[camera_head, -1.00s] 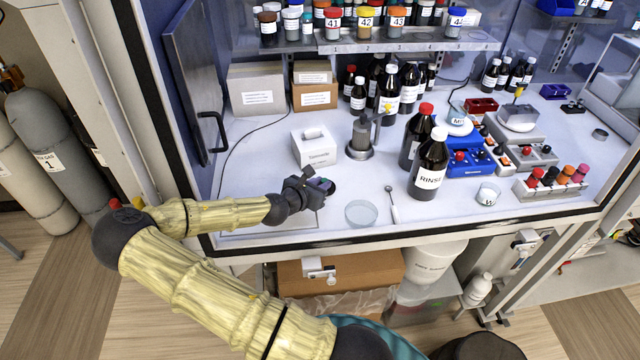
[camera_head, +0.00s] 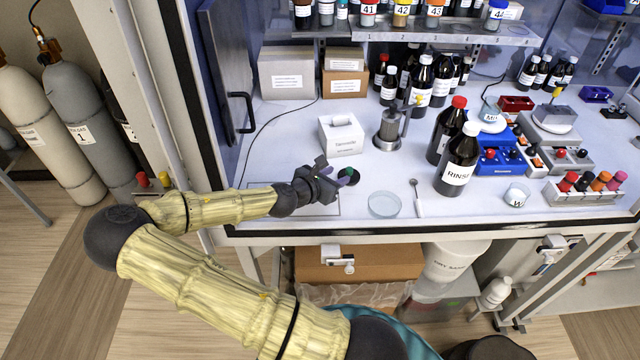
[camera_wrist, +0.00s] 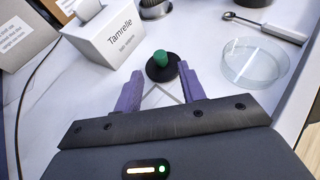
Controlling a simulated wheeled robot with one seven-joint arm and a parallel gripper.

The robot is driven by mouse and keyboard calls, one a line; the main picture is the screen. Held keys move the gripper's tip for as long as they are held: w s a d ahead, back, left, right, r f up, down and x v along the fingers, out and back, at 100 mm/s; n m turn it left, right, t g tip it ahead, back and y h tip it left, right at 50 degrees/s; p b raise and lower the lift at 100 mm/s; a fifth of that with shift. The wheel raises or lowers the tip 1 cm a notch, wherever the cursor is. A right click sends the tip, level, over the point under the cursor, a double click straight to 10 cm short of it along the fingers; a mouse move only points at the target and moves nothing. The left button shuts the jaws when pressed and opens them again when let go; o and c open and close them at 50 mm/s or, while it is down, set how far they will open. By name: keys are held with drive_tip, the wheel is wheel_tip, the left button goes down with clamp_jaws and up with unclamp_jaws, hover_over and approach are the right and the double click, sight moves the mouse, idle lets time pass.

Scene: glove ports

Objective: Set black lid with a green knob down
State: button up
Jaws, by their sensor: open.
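The black lid with a green knob (camera_wrist: 161,68) lies flat on the white work surface, knob up, in the wrist view. In the head view it shows small and partly hidden (camera_head: 353,174), just beyond my gripper's tips. My gripper (camera_wrist: 160,91) is open, its two purple fingers spread apart. The lid stands just ahead of the fingertips, roughly centred between them, and nothing is held. In the head view my gripper (camera_head: 342,180) is low over the front left of the bench.
A white Tamrelle tissue box (camera_head: 342,136) stands behind the lid. A glass dish (camera_head: 384,205) and a spoon-like tool (camera_head: 416,198) lie to the right. The dark RINSE bottle (camera_head: 458,163) stands farther right. Bare bench lies left of my gripper.

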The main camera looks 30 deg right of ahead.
drive_tip(key=v, duration=0.6)
drive_tip(key=shift+s+a+r+b, duration=0.15)
drive_tip(key=shift+a+r+b, duration=0.05)
drive_tip(key=shift+a+b, duration=0.15)
